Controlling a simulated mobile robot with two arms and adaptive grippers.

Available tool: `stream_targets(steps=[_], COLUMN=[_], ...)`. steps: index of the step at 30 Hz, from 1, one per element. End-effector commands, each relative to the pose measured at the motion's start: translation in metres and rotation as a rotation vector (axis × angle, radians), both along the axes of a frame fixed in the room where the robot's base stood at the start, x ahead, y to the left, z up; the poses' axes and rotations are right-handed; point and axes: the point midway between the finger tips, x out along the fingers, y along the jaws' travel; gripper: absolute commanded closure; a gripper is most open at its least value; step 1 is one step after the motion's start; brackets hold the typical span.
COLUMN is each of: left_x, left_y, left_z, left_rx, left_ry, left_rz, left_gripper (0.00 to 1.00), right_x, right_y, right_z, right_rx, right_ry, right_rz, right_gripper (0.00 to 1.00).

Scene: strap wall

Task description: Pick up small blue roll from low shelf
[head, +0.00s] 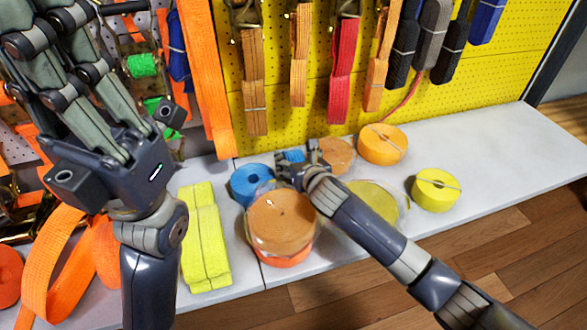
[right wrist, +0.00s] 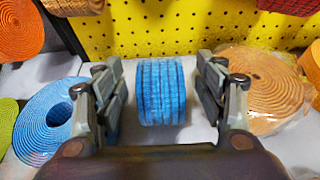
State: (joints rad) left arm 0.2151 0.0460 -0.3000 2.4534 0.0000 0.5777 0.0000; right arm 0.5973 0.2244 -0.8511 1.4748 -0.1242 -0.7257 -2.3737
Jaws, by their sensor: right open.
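The small blue roll (head: 292,155) is on the grey low shelf (head: 500,150), partly hidden by my right gripper (head: 291,168). In the right wrist view the small blue roll (right wrist: 161,92) stands on edge between the two fingers of my right gripper (right wrist: 158,95). The fingers are open, with a small gap on each side of the roll. My left gripper (head: 60,70) is large in the left of the head view, raised in front of the hanging straps. Its fingertips are partly cut off, so I cannot tell its opening.
A larger blue roll (head: 252,184) lies left of the right gripper, an orange-tan roll (head: 336,153) right of it. A wrapped tan roll (head: 281,220) lies in front. Yellow rolls (head: 436,189) lie to the right. Straps hang on the yellow pegboard (head: 290,125). The shelf's far right is clear.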

Motion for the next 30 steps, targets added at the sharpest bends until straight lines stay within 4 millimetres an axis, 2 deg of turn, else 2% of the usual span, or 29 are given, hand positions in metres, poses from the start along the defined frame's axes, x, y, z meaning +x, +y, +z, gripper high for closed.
stream_targets(steps=[1,6,16,21,23,30], left_x=[-0.003,-0.009,-0.01,-0.01,-0.01,-0.01], left_y=[0.0,-0.001,-0.002,-0.002,-0.002,-0.002], left_z=[-0.002,0.004,0.007,0.007,0.007,0.007], left_rx=[0.001,0.004,0.004,0.004,0.004,0.005], left_ry=[-0.018,-0.046,-0.052,-0.052,-0.052,-0.052], left_rz=[0.001,0.003,0.003,0.002,0.002,0.002], left_gripper=[1.0,1.0,1.0,1.0,1.0,1.0], right_x=[0.006,0.018,0.021,0.02,0.02,0.02], right_y=[0.002,0.006,0.007,0.007,0.007,0.007], right_z=[-0.006,-0.009,-0.009,-0.009,-0.009,-0.008], right_rx=[0.002,0.001,0.001,0.0,0.0,0.001], right_ry=[-0.001,-0.002,0.0,0.0,0.0,-0.001], right_rz=[-0.001,0.0,0.001,0.001,0.001,0.001], right_gripper=[0.35,0.35,0.35,0.74,0.86,0.86])
